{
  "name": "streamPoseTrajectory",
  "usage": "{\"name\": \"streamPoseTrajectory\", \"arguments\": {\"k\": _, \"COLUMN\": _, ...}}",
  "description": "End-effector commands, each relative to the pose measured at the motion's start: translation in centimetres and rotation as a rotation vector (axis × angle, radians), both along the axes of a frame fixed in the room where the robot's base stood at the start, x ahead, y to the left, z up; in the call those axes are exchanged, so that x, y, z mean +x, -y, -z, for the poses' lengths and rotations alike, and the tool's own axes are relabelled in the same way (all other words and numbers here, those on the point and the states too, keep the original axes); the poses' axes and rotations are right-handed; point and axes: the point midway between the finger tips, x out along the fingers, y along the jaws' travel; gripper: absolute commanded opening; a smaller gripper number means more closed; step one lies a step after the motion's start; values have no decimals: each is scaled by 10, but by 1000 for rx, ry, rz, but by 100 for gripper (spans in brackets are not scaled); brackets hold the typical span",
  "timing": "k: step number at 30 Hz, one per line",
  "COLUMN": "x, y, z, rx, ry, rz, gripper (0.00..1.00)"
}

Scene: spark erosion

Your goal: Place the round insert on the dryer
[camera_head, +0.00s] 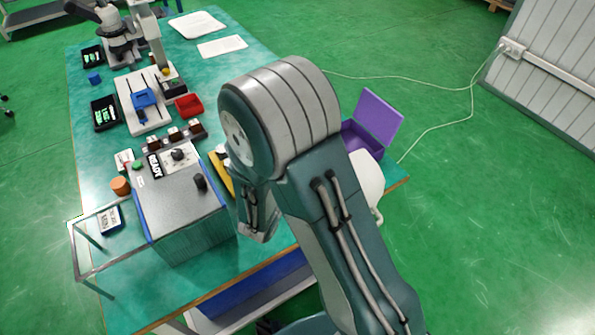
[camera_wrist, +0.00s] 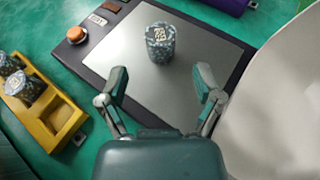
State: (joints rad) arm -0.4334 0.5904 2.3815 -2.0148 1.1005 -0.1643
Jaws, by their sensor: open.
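A round insert (camera_wrist: 160,42), a speckled grey-blue cylinder with a pale number label on top, stands upright on a flat grey plate with a dark border (camera_wrist: 195,55) in the wrist view. My gripper (camera_wrist: 161,84) is open and empty, its fingers spread apart. The insert is ahead of the fingertips, roughly between their lines, and appears untouched. More speckled round inserts (camera_wrist: 24,86) sit in a yellow tray (camera_wrist: 79,138) at the left. In the head view my arm hides the gripper and plate.
A white rounded object (camera_wrist: 285,95) stands close on the right in the wrist view. A purple open box (camera_head: 375,120) is at the table's right edge. A grey control box (camera_head: 185,205) with knobs stands left of my arm, near a metal frame (camera_head: 105,264).

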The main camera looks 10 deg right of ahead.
Motion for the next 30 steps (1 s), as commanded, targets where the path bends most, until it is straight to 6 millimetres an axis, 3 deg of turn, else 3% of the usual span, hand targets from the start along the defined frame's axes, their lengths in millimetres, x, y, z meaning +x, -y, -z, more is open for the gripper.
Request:
{"name": "streamPoseTrajectory", "arguments": {"k": 3, "x": -17, "y": -14, "z": -9, "rx": 0, "ry": 1, "rz": -4, "gripper": 84}}
{"name": "streamPoseTrajectory", "arguments": {"k": 9, "x": -34, "y": -25, "z": -18, "rx": 1, "ry": 1, "rz": -1, "gripper": 84}}
{"name": "streamPoseTrajectory", "arguments": {"k": 30, "x": -35, "y": -21, "z": -25, "rx": 8, "ry": 16, "rz": 28, "gripper": 84}}
